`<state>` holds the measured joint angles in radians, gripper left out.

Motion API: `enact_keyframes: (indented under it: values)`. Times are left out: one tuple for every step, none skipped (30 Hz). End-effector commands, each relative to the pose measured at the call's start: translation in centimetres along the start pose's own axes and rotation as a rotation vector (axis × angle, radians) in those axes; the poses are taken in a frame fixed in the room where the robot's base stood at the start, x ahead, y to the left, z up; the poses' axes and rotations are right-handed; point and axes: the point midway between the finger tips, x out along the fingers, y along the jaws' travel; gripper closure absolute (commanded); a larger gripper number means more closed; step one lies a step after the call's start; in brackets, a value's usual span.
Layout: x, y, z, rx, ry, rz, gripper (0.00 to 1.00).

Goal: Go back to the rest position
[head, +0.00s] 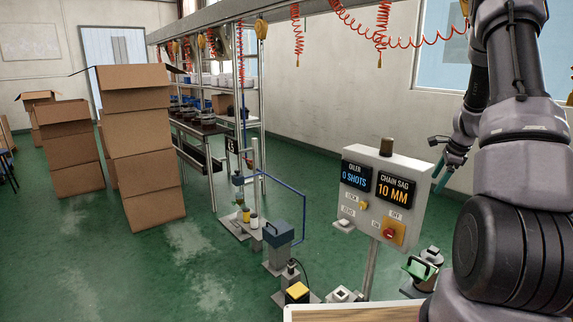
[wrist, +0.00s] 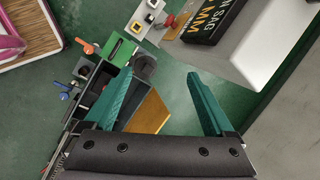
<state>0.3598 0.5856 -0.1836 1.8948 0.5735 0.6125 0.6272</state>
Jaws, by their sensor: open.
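My gripper (head: 440,157) is raised at the right in the head view, just right of the grey control box (head: 383,210). In the wrist view my gripper (wrist: 158,76) has its two teal fingers spread wide, with nothing held between them. The control box shows in the wrist view too (wrist: 265,40), close beyond the right finger and apart from it. Its displays read "OILER 0 SHOTS" and "CHAIN SAG 10 MM". A red button on an orange plate (head: 391,232) is on its front.
A machine with a green part (wrist: 118,48) and orange and blue handles lies beneath my gripper. A blue-grey pump unit (head: 278,240) stands left of the box. Stacked cartons (head: 140,140) stand at the left. Red coiled hoses (head: 381,25) hang overhead. Green floor (head: 95,250) is open at front left.

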Motion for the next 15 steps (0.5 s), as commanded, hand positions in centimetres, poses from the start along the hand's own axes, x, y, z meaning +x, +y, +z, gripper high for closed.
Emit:
enact_keyframes:
  values:
    - [-3.0, -0.1, 2.4, -0.073, -0.015, -0.022, 0.11]
    - [-4.4, 0.0, 3.7, -0.117, -0.023, -0.030, 0.11]
    - [-6.3, 0.3, 5.4, -0.173, -0.034, -0.042, 0.11]
    - [-7.6, 0.6, 6.6, -0.218, -0.040, -0.050, 0.11]
    - [-9.0, 1.0, 7.8, -0.260, -0.047, -0.059, 0.11]
    - [-10.8, 1.6, 9.2, -0.318, -0.054, -0.070, 0.11]
    - [-12.2, 2.1, 10.3, -0.363, -0.059, -0.078, 0.11]
    - [-13.4, 2.6, 11.4, -0.407, -0.064, -0.087, 0.11]
    - [-15.1, 3.5, 12.8, -0.465, -0.069, -0.098, 0.11]
    - [-16.4, 4.2, 13.7, -0.510, -0.073, -0.108, 0.11]
    - [-17.6, 4.9, 14.6, -0.554, -0.075, -0.116, 0.11]
    - [-19.1, 6.0, 15.8, -0.612, -0.078, -0.128, 0.11]
    - [-20.3, 6.8, 16.6, -0.657, -0.079, -0.138, 0.11]
    - [-21.3, 7.7, 17.4, -0.701, -0.080, -0.146, 0.11]
    - [-22.7, 9.0, 18.3, -0.760, -0.080, -0.159, 0.11]
